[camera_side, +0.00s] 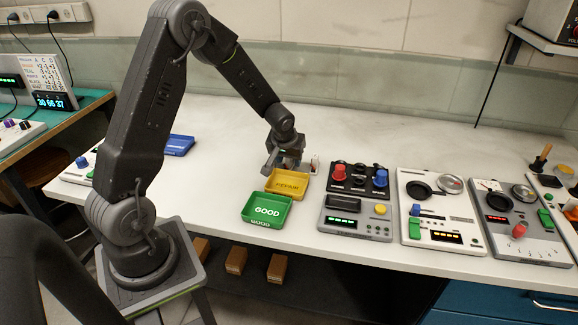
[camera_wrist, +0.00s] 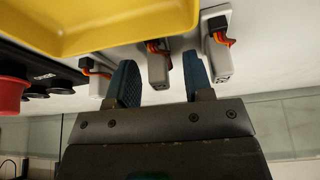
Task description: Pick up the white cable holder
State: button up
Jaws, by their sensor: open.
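In the wrist view, several small white blocks with orange, red and dark cables stand in a row by the yellow tray. The middle white cable holder (camera_wrist: 158,70) shows between the two blue fingers of my open gripper (camera_wrist: 160,60), and I see no finger closed on it. A second white block (camera_wrist: 222,60) is just right of the right finger. A third white block (camera_wrist: 95,83) is left of the left finger. In the side view my gripper (camera_side: 285,165) is low over the bench behind the yellow tray and hides most of the blocks. One white block (camera_side: 314,165) shows to its right.
The yellow REPAIR tray (camera_side: 287,184) lies right in front of my gripper, with the green GOOD tray (camera_side: 267,209) before it. A black panel with red and blue knobs (camera_side: 358,180) stands to the right. The bench (camera_side: 370,125) behind is clear.

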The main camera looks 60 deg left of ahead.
jog(key=shift+c, duration=0.2)
grip_shut()
jog(key=shift+r, duration=0.1)
